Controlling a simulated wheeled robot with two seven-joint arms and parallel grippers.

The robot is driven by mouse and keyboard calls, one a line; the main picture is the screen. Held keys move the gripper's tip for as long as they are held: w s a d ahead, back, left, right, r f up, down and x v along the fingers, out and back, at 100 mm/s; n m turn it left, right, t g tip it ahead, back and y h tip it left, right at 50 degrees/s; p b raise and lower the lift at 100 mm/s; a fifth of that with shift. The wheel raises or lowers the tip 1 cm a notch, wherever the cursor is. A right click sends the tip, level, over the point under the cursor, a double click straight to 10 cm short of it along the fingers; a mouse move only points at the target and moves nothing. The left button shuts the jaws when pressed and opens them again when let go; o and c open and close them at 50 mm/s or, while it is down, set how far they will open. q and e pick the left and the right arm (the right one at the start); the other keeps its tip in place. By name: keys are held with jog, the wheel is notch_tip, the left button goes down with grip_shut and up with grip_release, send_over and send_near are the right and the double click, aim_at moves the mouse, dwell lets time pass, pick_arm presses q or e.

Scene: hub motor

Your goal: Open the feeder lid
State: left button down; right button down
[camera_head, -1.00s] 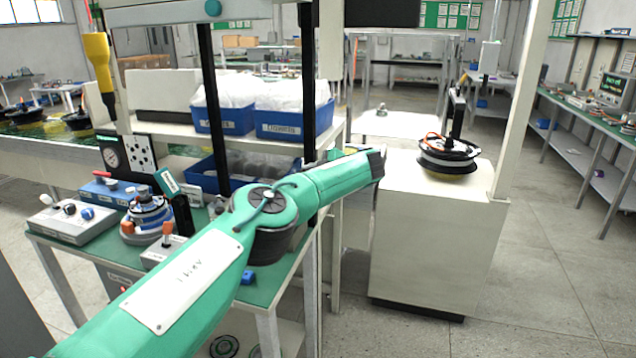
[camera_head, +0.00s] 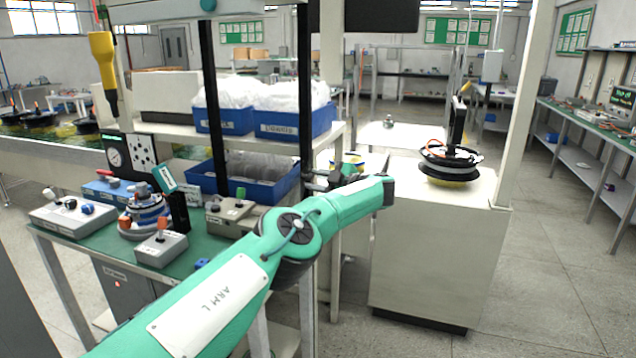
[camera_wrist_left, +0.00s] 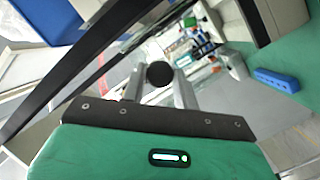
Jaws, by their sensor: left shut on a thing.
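My left arm reaches in from the left across the bench front, and my left gripper (camera_head: 322,181) is small and partly hidden beside the dark bench post. In the left wrist view the two grey fingers of the left gripper (camera_wrist_left: 159,88) are closed around a round black knob (camera_wrist_left: 159,73). I cannot tell whether this knob belongs to the feeder lid. The lid itself is not clearly recognizable in either view. My right gripper is not in view.
The green-topped bench holds control boxes (camera_head: 72,212) and a blue bin (camera_head: 212,180). More blue bins (camera_head: 292,122) stand on the shelf. A white cabinet (camera_head: 435,260) carries a hub motor (camera_head: 448,165). A blue block (camera_wrist_left: 276,80) lies in the wrist view. Open floor lies right.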

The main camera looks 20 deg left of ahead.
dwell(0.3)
pick_arm(q)
jog(key=c, duration=1.1)
grip_release()
jog(key=shift+w+f, duration=0.1)
jog(key=shift+d, duration=0.15)
jog(key=shift+b+v, duration=0.85)
jog(key=shift+v, duration=6)
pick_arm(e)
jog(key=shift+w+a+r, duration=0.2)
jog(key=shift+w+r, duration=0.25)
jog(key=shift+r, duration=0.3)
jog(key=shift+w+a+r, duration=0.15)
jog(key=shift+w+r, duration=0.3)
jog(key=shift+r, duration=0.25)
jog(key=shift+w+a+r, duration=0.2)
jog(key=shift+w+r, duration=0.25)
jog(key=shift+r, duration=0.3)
pick_arm(q)
jog(key=shift+f, duration=0.1)
